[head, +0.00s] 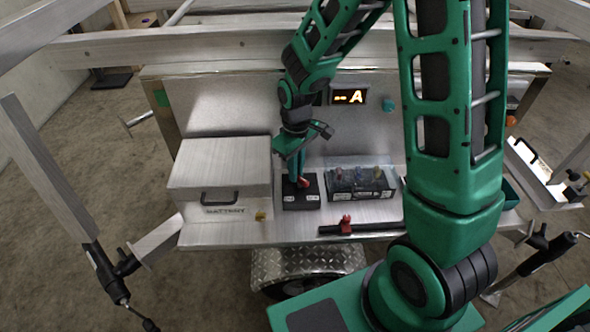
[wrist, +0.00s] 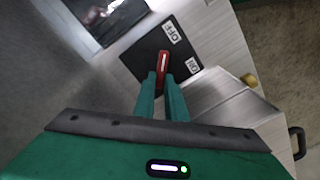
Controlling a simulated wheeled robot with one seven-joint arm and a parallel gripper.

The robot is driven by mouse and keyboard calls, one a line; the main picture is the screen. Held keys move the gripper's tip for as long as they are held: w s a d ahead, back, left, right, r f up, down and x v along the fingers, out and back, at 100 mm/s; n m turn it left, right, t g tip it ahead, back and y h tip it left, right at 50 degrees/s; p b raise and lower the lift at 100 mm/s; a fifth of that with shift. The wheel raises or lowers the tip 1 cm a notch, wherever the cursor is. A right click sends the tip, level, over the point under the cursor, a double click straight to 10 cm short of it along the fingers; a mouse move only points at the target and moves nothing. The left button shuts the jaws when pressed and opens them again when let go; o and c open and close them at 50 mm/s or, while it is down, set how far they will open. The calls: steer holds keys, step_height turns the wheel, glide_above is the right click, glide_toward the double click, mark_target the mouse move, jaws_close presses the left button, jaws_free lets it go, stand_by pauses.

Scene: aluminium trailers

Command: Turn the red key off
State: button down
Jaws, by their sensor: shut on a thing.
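The red key (wrist: 163,61) stands on a black switch plate with OFF and ON labels (wrist: 170,31). My gripper (wrist: 162,84) is shut on the key's near end, with a green finger on each side. In the wrist view the key's far end points up, to the left of the OFF label, and the ON label lies to the lower right. In the head view my gripper (head: 294,172) reaches down onto the black switch box (head: 301,201). Only a little red of the key shows there.
A metal battery box (head: 220,180) with a black handle stands left of the switch. A clear-covered black box (head: 358,184) stands to its right. A black bar with a red part (head: 346,226) lies at the shelf's front edge. An orange display (head: 349,97) is on the back panel.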

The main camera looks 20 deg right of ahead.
steer(key=c, duration=1.8)
jaws_free()
steer(key=shift+w, duration=0.1)
steer(key=shift+r, duration=0.1)
step_height(320, 180, up, 11)
steer(key=shift+f, duration=0.2)
steer(key=shift+d, duration=0.1)
steer(key=s+d+r+m, duration=0.3)
steer(key=s+d+m, duration=0.3)
steer(key=s+d, duration=0.3)
steer(key=s+d+r+m, duration=0.4)
steer(key=s+d, duration=0.5)
steer(key=s, duration=0.7)
steer(key=shift+r+m, duration=0.15)
steer(key=shift+m, duration=0.85)
